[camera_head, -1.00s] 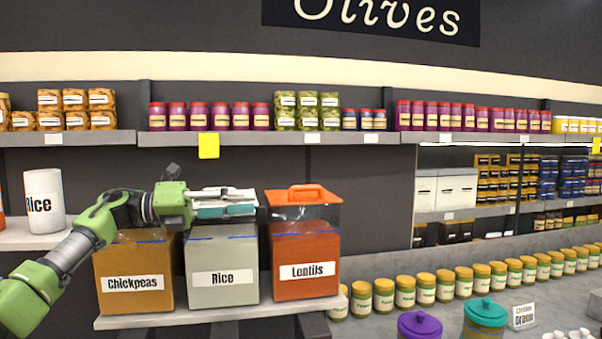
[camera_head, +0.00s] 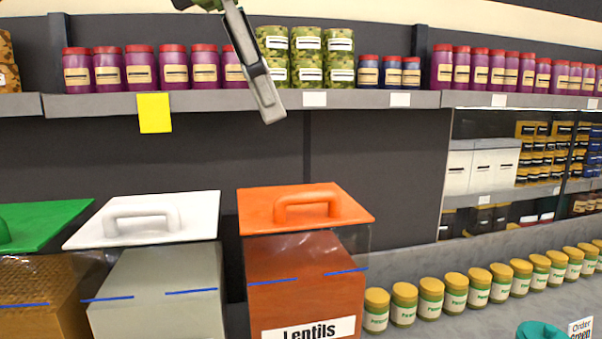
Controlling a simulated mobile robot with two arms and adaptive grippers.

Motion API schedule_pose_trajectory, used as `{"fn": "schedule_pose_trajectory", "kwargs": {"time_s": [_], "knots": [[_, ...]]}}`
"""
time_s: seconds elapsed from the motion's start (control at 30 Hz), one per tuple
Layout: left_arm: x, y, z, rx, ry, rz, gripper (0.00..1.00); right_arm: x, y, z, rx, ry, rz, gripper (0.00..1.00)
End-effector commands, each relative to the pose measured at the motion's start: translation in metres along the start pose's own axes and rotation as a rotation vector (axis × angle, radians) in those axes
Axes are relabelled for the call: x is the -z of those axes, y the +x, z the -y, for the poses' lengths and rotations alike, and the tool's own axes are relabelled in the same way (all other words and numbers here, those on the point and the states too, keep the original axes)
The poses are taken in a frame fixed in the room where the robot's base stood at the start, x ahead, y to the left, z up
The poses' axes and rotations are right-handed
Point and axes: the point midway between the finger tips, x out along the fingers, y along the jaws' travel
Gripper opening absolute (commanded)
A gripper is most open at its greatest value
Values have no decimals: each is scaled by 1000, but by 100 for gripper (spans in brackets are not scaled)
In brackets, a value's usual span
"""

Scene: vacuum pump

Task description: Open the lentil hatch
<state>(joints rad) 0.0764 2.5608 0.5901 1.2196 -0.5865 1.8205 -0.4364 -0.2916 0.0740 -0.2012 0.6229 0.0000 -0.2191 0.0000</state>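The lentil bin is a clear-sided box with red-orange contents (camera_head: 300,285) and a white "Lentils" label, low in the middle. Its orange hatch (camera_head: 352,208) lies flat on top, closed, with an arched orange handle (camera_head: 307,197). My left gripper (camera_head: 268,108) hangs down from the top edge, in front of the upper shelf. In the picture it is above the orange hatch and a little left of the handle, clearly apart from it. Its grey fingers show nearly edge-on, so their opening cannot be read. Nothing shows held. My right gripper is out of view.
A rice bin with a white lid (camera_head: 195,219) and a chickpea bin with a green lid (camera_head: 60,220) stand to the left. The upper shelf (camera_head: 390,100) carries several jars. Yellow-lidded jars (camera_head: 430,300) line the right counter.

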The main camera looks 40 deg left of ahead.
Motion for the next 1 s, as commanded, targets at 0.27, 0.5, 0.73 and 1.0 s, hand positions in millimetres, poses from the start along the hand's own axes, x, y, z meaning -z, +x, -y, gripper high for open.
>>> {"fn": "schedule_pose_trajectory", "kwargs": {"time_s": [0.27, 0.5, 0.73, 1.0], "knots": [[1, 38, 0, 2, 1, -2, 29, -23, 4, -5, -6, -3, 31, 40], [1, 83, 0, 4, 1, 0, 29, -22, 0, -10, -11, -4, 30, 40], [0, 118, 0, 2, -1, 1, 29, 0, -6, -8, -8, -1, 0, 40], [0, 136, 0, 0, -2, 3, 29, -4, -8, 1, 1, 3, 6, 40]]}}
